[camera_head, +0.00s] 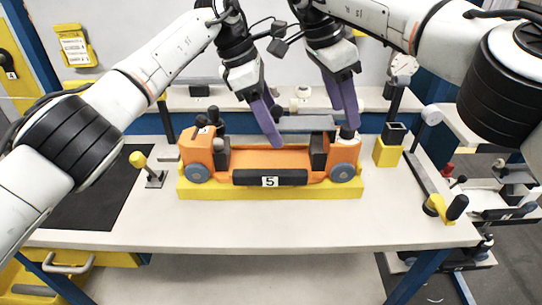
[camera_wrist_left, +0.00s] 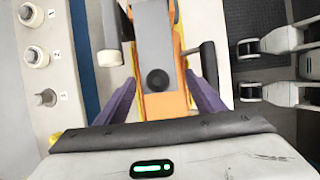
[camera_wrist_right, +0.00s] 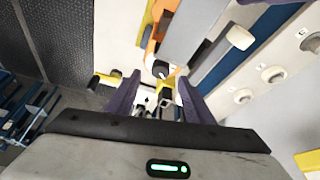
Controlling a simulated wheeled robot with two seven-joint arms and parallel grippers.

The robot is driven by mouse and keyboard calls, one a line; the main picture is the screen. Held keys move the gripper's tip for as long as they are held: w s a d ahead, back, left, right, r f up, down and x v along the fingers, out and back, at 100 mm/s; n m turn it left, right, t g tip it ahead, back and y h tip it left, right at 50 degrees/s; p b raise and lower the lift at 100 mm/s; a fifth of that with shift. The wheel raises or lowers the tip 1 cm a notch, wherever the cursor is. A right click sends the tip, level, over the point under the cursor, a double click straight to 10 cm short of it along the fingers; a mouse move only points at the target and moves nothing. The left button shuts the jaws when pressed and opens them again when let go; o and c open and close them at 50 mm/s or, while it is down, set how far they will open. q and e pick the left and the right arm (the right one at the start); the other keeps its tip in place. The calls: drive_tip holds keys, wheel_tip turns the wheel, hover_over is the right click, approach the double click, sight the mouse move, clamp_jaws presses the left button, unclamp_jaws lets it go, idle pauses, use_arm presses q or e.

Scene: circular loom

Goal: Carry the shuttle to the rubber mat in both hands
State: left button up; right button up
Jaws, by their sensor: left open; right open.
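The orange shuttle (camera_head: 262,160), marked 5 and with grey wheels, sits level on a yellow cradle (camera_head: 270,192) in the middle of the table. The dark rubber mat (camera_head: 88,205) lies flat on the table's left side, partly hidden by my left arm. My left gripper (camera_head: 274,138) is open above the shuttle's middle. The shuttle shows between its fingers in the left wrist view (camera_wrist_left: 160,100). My right gripper (camera_head: 347,116) is open above the shuttle's right end. In the right wrist view the shuttle (camera_wrist_right: 150,45) lies just beyond its fingertips. Neither gripper visibly holds anything.
A yellow-knobbed lever (camera_head: 140,162) stands between mat and shuttle. A yellow block with a black top (camera_head: 388,150) stands right of the shuttle, and a yellow and black handle (camera_head: 445,208) is at the right edge. The table front is clear.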

sight(279, 162)
use_arm(q)
drive_tip(key=shift+x, duration=2.15)
use_arm(e)
drive_tip(key=shift+x, duration=2.15)
use_arm(q)
drive_tip(key=c, duration=1)
use_arm(e)
drive_tip(key=c, duration=1)
use_arm(q)
drive_tip(key=shift+r, duration=0.1)
clamp_jaws()
use_arm(e)
drive_tip(key=shift+r, duration=0.1)
clamp_jaws()
